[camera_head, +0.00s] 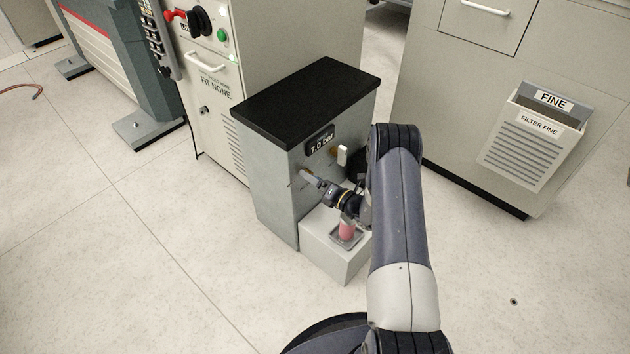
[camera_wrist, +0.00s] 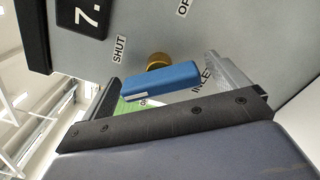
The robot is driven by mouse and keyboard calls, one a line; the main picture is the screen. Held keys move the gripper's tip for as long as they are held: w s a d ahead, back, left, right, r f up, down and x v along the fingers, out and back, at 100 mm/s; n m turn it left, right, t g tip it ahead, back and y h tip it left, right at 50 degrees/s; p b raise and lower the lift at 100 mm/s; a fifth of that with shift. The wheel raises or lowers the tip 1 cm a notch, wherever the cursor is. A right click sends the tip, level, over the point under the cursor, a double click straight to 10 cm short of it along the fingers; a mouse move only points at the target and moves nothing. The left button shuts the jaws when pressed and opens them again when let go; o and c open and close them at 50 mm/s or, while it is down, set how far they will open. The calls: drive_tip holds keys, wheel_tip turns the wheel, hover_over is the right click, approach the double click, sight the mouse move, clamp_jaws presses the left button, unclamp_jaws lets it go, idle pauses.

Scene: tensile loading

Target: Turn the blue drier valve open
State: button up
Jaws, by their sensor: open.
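The blue valve handle (camera_wrist: 160,82) is a bar on a brass stem (camera_wrist: 158,60) that comes out of a grey panel, in the wrist view. My gripper (camera_wrist: 163,75) is open, with one finger at each end of the bar and the bar between them. I cannot tell whether a finger touches it. A "SHUT" label (camera_wrist: 118,49) is left of the stem, a cut-off "OP" label is at the top right, and a partly hidden "INLET"-like label is beside the right finger. In the head view my gripper (camera_head: 318,181) is at the front of the grey drier cabinet (camera_head: 272,185).
The cabinet has a black top (camera_head: 305,92), a "7.0 bar" display (camera_head: 320,141) and a pale handle (camera_head: 343,155) on its front. A red piece (camera_head: 347,230) stands in a small tray on a low white block (camera_head: 325,255). A "FILTER FINE" bin (camera_head: 535,135) is at the right.

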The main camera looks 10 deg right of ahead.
drive_tip(key=c, duration=1)
drive_tip(key=shift+f+n+b, duration=0.15)
drive_tip(key=shift+n+b, duration=0.25)
drive_tip(key=shift+b, duration=0.05)
drive_tip(key=shift+n+b, duration=0.6)
drive_tip(key=n+b, duration=0.3)
drive_tip(key=shift+f, duration=0.1)
drive_tip(key=shift+r+n+b, duration=0.2)
drive_tip(key=shift+n+b, duration=1.7)
drive_tip(key=shift+n, duration=0.8)
drive_tip(key=o, duration=1)
